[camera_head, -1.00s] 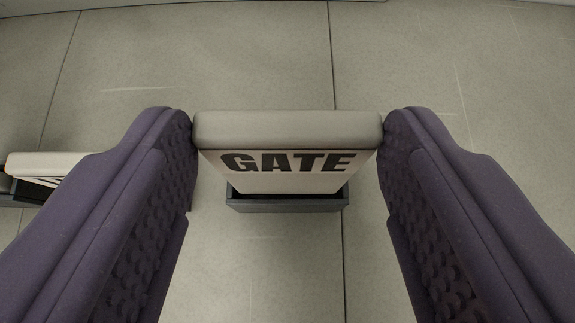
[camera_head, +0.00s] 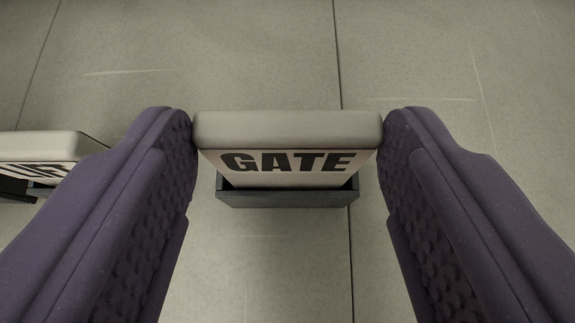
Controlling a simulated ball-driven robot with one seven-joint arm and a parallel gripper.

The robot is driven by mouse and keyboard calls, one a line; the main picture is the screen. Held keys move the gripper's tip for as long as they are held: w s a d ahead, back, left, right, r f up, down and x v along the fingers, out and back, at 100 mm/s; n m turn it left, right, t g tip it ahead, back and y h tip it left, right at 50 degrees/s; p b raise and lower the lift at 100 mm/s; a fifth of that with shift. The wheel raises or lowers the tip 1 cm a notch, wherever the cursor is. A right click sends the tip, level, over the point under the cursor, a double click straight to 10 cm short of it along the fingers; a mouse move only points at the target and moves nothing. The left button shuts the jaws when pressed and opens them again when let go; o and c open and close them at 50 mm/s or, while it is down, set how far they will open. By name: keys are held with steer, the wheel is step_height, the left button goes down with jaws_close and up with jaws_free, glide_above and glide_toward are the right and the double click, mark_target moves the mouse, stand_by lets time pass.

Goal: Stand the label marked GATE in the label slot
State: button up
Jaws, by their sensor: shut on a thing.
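The label marked GATE (camera_head: 288,165) is a pale plate with a thick rounded top edge and black letters, upright in the middle of the view. My gripper (camera_head: 288,130) is shut on it, with one purple padded finger at each end of its top edge. The label slot (camera_head: 288,199) is a dark grey trough on the floor below the label. The label's lower edge is hidden behind the slot's front wall and appears to be inside the slot. I cannot tell whether it touches the bottom.
Another pale label (camera_head: 50,147) with black letters, partly hidden by my left finger, stands in a dark holder (camera_head: 18,190) at the left edge. The tiled floor (camera_head: 250,60) behind the slot and to the right is clear.

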steer(key=shift+f+b, duration=0.55)
steer(key=shift+f, duration=0.15)
steer(key=o, duration=1.4)
steer(key=shift+r, duration=0.1)
steer(key=p+v, duration=0.2)
steer(key=v, duration=0.5)
steer(key=shift+s+r, duration=0.25)
steer(key=shift+s, duration=0.05)
